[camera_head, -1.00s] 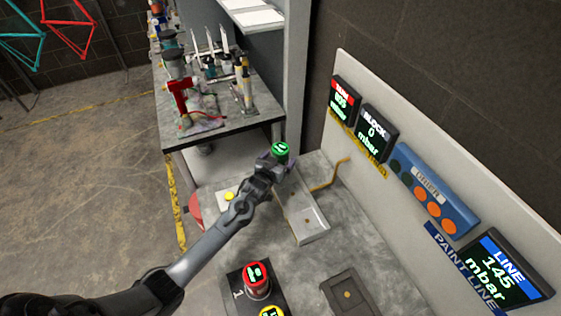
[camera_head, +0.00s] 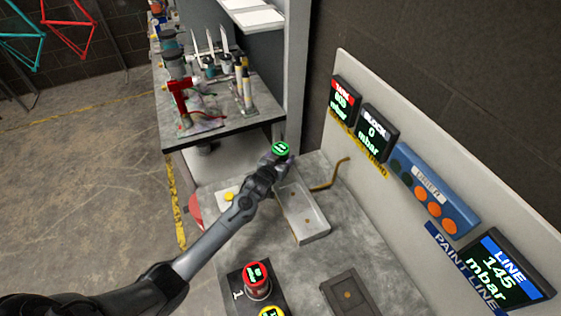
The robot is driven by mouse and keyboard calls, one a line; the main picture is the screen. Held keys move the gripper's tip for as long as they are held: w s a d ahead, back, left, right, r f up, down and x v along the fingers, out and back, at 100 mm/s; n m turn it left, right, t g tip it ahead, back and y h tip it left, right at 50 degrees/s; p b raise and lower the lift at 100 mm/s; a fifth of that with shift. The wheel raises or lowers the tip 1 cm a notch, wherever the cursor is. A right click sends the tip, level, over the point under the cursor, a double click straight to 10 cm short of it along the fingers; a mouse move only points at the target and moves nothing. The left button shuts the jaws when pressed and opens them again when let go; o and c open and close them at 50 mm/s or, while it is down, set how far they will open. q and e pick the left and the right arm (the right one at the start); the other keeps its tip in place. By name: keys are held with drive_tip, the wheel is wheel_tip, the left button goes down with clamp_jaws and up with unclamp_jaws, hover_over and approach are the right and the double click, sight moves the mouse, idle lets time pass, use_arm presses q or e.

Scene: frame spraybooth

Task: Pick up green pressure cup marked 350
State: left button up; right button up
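The green pressure cup (camera_head: 281,149) has a round green top with dark markings too small to read. It is at the far end of the work surface, just beyond the shallow metal tray (camera_head: 318,229). My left gripper (camera_head: 277,158) reaches it from the lower left and appears shut around its body, with the green top showing above the fingers. The fingers hide the cup's lower part, so I cannot tell whether it touches anything below. My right gripper is not in view.
A panel with displays (camera_head: 374,131) borders the right. A cluttered bench (camera_head: 227,131) stands behind.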

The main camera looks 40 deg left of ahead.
use_arm(q)
drive_tip(key=shift+r, duration=0.15)
drive_tip(key=shift+c, duration=1.3)
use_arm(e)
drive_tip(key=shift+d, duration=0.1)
use_arm(q)
drive_tip(key=shift+r, duration=0.15)
